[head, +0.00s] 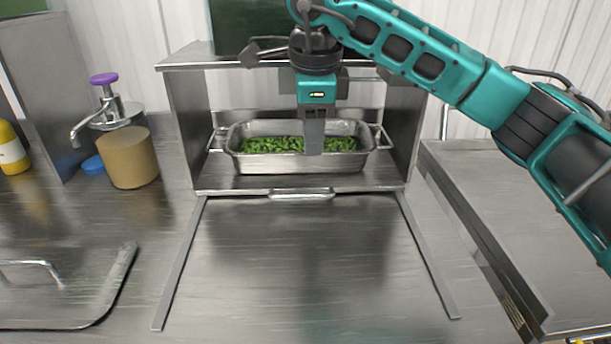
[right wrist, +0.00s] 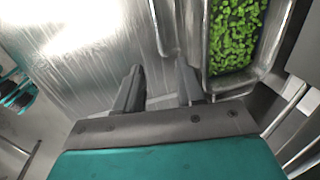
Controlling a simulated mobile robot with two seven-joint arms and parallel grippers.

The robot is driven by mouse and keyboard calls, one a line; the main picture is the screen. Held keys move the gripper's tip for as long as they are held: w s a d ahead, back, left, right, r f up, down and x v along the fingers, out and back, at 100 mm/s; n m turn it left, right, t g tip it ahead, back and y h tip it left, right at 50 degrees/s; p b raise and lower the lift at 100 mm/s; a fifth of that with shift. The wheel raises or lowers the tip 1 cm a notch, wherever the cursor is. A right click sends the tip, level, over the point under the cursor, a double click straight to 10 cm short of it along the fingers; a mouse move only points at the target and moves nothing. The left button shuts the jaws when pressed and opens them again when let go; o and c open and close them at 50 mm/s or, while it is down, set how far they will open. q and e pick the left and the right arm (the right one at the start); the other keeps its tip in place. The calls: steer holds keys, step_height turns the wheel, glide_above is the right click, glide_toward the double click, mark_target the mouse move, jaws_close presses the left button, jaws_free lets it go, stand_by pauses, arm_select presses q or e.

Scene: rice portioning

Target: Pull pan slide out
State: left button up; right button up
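A steel pan (head: 270,162) filled with green pieces sits on the pan slide (head: 215,185) inside an open-fronted steel housing. A bar handle (head: 302,194) is on the slide's front edge. My right gripper (head: 314,150) points down in front of the pan and hides part of its front. In the right wrist view my right gripper (right wrist: 161,76) has its two fingers apart. The slide handle (right wrist: 170,48) shows just beyond the fingertips there, and the pan (right wrist: 228,80) is at the right. My left gripper is out of view.
Two rails (head: 182,262) run forward on the counter, with bare surface between them. A tan pump container (head: 130,157) and a yellow bottle (head: 12,150) stand at left. A lid (head: 75,285) with a handle lies at front left. A separate steel surface (head: 520,220) is at right.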

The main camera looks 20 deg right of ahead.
mark_target(311, 194)
steer(key=f, duration=0.4)
steer(key=w+f, duration=0.1)
steer(key=f, duration=0.3)
steer(key=w+f, duration=0.1)
steer(key=f, duration=0.3)
steer(key=shift+d+b, duration=0.3)
steer(key=shift+b, duration=0.05)
jaws_close()
